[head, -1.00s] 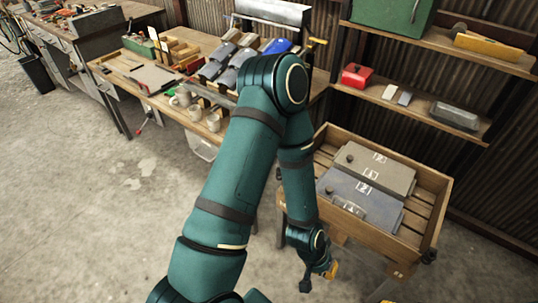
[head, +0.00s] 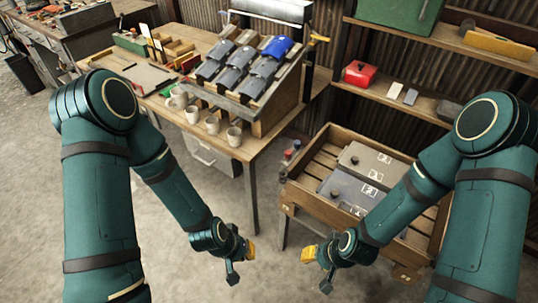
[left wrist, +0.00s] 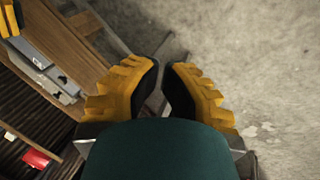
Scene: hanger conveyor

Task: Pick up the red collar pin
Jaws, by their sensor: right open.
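I cannot make out the red collar pin for certain. A small red-topped item (head: 288,154) shows beside a blue-topped one at the back left corner of the wooden crate, too small to identify. My left gripper (head: 241,264) hangs over the floor, left of the crate, with nothing in it. In the left wrist view its two yellow fingers (left wrist: 160,68) stand apart with a narrow empty gap between them. My right gripper (head: 316,269) is open and empty, in front of the crate. Both grippers are well away from the red-topped item.
The wooden crate (head: 300,196) holds flat grey packages (head: 345,191), partly hidden by my right arm. A workbench (head: 262,145) carries cups and a sloped rack of grey and blue packs (head: 277,47). A red box (head: 358,73) sits on the shelf. The floor between the arms is clear.

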